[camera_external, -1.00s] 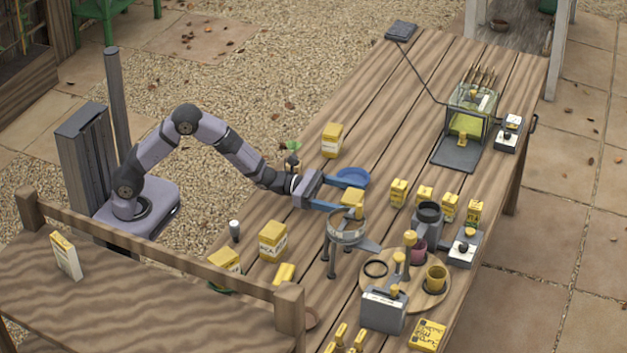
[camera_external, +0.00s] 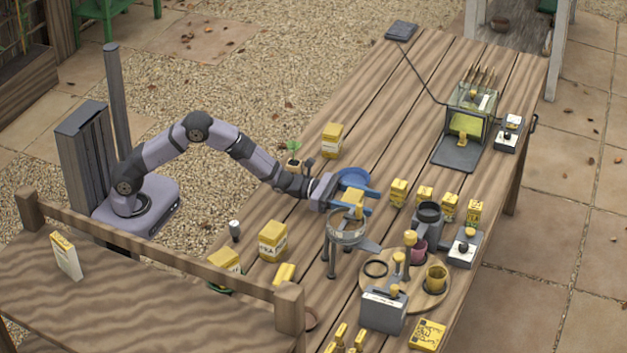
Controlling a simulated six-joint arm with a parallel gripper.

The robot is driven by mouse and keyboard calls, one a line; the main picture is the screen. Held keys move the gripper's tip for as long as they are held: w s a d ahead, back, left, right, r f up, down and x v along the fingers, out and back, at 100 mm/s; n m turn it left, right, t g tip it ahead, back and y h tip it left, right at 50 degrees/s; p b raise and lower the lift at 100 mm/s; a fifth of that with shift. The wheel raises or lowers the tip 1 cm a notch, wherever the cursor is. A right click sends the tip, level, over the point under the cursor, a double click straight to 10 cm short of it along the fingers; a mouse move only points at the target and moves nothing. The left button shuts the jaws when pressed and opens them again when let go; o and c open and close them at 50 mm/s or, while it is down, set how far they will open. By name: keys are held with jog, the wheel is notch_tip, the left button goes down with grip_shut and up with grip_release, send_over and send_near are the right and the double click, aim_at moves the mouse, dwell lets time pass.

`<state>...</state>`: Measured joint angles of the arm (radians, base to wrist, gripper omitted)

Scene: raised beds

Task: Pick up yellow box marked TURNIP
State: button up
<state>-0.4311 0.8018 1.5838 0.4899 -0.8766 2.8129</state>
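My gripper (camera_external: 358,199) has its two blue fingers on either side of a small yellow box (camera_external: 353,197) on top of a round ring stand (camera_external: 345,232). The fingers look spread, and I cannot tell whether they touch the box. Several other yellow boxes stand on the table: one at the back (camera_external: 332,140), a larger one at the front left (camera_external: 273,240), and a row on the right, including this one (camera_external: 398,192). The lettering is too small to tell which box reads TURNIP.
A round board (camera_external: 437,293) with cups and a grey box (camera_external: 384,309) stand in front to the right. A glass case (camera_external: 470,108) is at the far right. The table's back middle is clear.

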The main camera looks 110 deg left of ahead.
jog(key=shift+c, duration=1.1)
jog(key=shift+r, duration=0.1)
